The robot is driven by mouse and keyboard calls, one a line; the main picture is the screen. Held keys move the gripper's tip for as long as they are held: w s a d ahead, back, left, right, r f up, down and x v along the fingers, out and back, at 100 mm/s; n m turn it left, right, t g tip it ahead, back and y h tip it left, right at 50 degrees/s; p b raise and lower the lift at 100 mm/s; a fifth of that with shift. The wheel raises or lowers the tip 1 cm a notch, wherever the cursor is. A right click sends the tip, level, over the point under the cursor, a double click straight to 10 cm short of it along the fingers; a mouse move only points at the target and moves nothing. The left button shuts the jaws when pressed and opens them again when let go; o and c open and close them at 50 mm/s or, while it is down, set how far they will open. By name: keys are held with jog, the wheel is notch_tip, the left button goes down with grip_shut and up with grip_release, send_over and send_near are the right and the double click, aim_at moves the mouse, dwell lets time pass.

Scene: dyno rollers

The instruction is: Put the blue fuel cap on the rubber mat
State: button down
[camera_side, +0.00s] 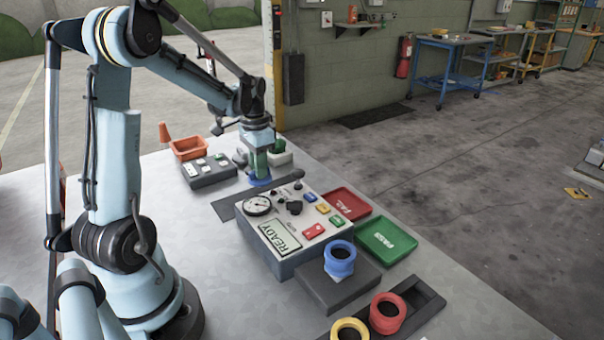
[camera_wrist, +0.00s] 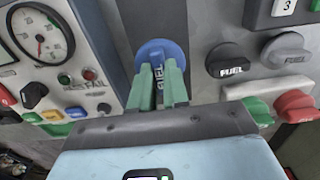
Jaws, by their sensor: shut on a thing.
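The blue fuel cap (camera_wrist: 160,56), with FUEL on its face, is between the green fingers of my gripper (camera_wrist: 163,88) in the wrist view. My gripper is shut on it. In the side view the cap (camera_side: 260,181) shows as a blue disc under my gripper (camera_side: 258,165), low over the table beside the gauge box. A dark flat strip, which looks like the rubber mat (camera_side: 226,207), lies along the back of that box. It also shows behind the cap in the wrist view (camera_wrist: 152,14). I cannot tell whether the cap touches it.
The gauge box (camera_side: 283,245) stands close in front. A dark block (camera_side: 208,172), an orange bin (camera_side: 188,148) and black and grey fuel caps (camera_wrist: 228,60) (camera_wrist: 285,48) are near. Red and green trays (camera_side: 347,203) (camera_side: 387,240) lie right. Blue, red and yellow rings stand in front.

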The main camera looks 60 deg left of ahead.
jog(key=shift+f, duration=1.7)
jog(key=shift+f, duration=0.1)
jog(key=c, duration=1.1)
grip_release()
notch_tip(320, 180, up, 12)
jog(key=shift+f, duration=0.25)
jog(key=shift+d+r, duration=0.15)
jog(key=shift+r, duration=0.25)
jog(key=s+d+t, duration=0.1)
jog(key=d+t, duration=0.1)
jog(key=d, duration=0.5)
jog(key=s+d+t, duration=0.1)
jog(key=d+t, duration=0.1)
jog(key=d, duration=0.6)
jog(key=s+d+f+t, duration=0.1)
jog(key=d+t, duration=0.2)
jog(key=d, duration=0.5)
jog(key=shift+d+f, duration=0.1)
jog(key=shift+d, duration=0.05)
